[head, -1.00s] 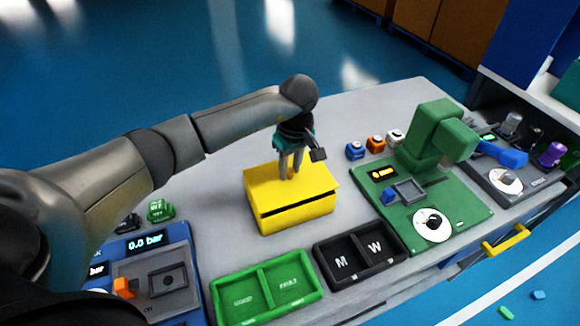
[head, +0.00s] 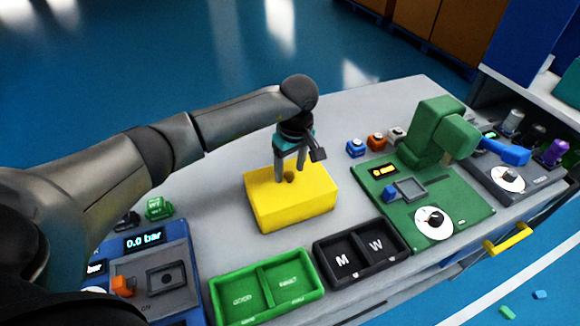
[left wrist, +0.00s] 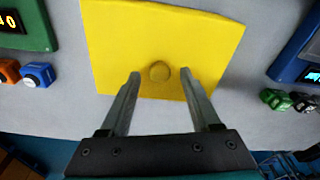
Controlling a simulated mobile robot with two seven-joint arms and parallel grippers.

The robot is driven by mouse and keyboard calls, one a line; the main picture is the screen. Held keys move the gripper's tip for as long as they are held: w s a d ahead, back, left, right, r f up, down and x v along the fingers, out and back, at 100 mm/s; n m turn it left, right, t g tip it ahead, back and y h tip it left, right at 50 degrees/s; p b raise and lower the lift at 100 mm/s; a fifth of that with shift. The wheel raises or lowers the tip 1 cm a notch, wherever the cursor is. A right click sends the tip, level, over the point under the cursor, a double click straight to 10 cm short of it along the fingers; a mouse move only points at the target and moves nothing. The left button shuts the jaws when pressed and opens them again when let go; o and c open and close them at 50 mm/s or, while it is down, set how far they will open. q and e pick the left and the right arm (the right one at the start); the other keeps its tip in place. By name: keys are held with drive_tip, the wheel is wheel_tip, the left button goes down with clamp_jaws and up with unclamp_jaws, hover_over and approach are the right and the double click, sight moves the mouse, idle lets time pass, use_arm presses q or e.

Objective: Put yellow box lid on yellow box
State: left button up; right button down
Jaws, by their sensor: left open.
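The yellow box (head: 294,213) stands on the grey table in the middle of the head view. The yellow box lid (head: 312,181) lies flat on top of it, with no dark gap showing between them. The lid fills the upper middle of the left wrist view (left wrist: 125,45), with its round knob (left wrist: 160,71) near the fingertips. My left gripper (head: 290,178) is just above the lid, pointing down. Its two fingers (left wrist: 162,75) stand apart on either side of the knob, not touching it. My right gripper is not in view.
A green two-part tray (head: 265,288) and a black M/W tray (head: 362,254) stand in front of the box. A green station with a dial (head: 425,200) is to the right, a blue pressure unit (head: 150,275) at the left. Small blue, orange and white buttons (head: 376,141) stand behind.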

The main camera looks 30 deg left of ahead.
sight(294, 186)
use_arm(q)
drive_tip(key=shift+r+p, duration=0.5)
wheel_tip(294, 186, up, 12)
drive_tip(key=d, duration=0.1)
drive_tip(key=shift+s+d+p, duration=0.15)
drive_tip(key=shift+s+p, duration=0.15)
drive_tip(key=shift+s, duration=0.05)
